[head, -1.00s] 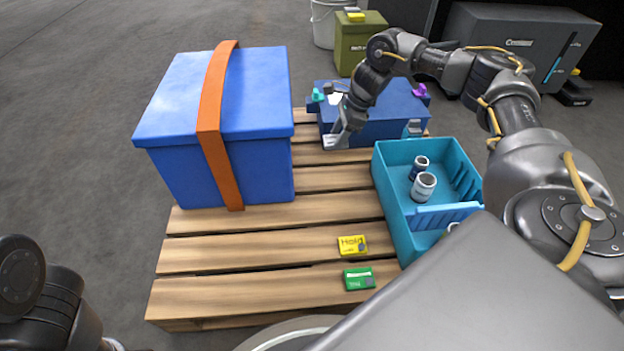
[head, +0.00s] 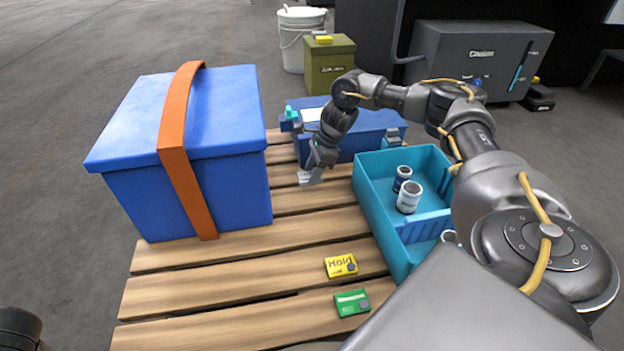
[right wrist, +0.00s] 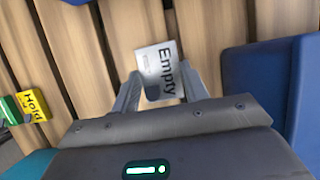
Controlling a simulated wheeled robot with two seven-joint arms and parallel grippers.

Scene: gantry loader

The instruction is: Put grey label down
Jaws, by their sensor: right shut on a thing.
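The grey label (right wrist: 160,68), marked "Empty", is between the fingertips of my right gripper (right wrist: 157,90) in the right wrist view. My right gripper is shut on it. In the head view the right gripper (head: 311,176) points down over the far part of the wooden pallet (head: 290,203), in front of the dark blue box. The label (head: 304,176) shows there as a small pale patch. It is close to the slats; I cannot tell whether it touches them. My left gripper is not in view.
A yellow "Hold" label (head: 341,266) and a green label (head: 352,303) lie on the near slats. A large blue box (head: 120,190) with an orange strap stands left. A teal bin (head: 372,215) with cans stands right. A dark blue box (head: 365,140) stands behind.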

